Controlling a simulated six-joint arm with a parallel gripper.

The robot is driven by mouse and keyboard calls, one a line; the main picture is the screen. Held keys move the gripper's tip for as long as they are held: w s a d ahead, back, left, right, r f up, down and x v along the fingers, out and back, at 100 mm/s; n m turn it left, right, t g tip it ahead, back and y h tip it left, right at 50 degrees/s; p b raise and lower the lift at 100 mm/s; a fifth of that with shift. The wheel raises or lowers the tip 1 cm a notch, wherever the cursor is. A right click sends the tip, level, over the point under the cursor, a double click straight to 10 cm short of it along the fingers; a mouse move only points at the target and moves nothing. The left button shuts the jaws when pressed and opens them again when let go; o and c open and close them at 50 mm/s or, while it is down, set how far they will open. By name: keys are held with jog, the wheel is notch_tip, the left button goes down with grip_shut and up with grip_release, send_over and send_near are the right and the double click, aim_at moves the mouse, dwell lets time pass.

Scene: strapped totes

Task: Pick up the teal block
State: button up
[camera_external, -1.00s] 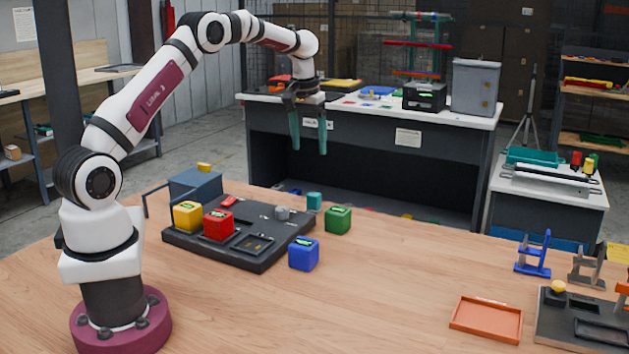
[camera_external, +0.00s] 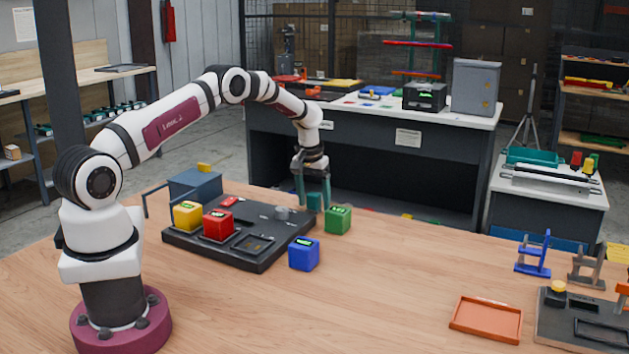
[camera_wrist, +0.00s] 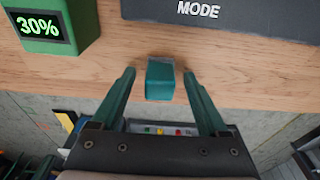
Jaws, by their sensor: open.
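The teal block (camera_wrist: 160,80) sits on the wooden table near its far edge. In the wrist view it lies between the two teal fingers of my gripper (camera_wrist: 160,82), with a gap on each side. My gripper is open. In the outside view the teal block (camera_external: 314,202) shows behind and between the fingers of my gripper (camera_external: 313,203), which point down around it. The fingers partly cover the block there, and their exact height over the table is hard to tell.
A green block (camera_external: 338,219) with a small display stands close by on the right. A dark panel (camera_external: 240,235) carrying red and yellow blocks lies to the left. A blue block (camera_external: 304,254) is nearer the front. The table's right middle is clear.

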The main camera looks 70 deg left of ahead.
aim_at(315, 193)
grip_shut()
dwell(0.3)
jog(key=shift+r, duration=0.5)
notch_tip(315, 193, up, 3)
jog(key=shift+f, duration=0.1)
jog(key=d+r, duration=0.2)
jog(key=d, duration=0.2)
jog(key=w+d+r, duration=0.1)
jog(key=d+r, duration=0.1)
jog(key=d, duration=0.1)
jog(key=d+r, duration=0.3)
jog(key=d, duration=0.1)
jog(key=shift+w+d+r, duration=0.1)
jog(key=shift+w+d, duration=0.15)
jog(key=shift+d, duration=0.1)
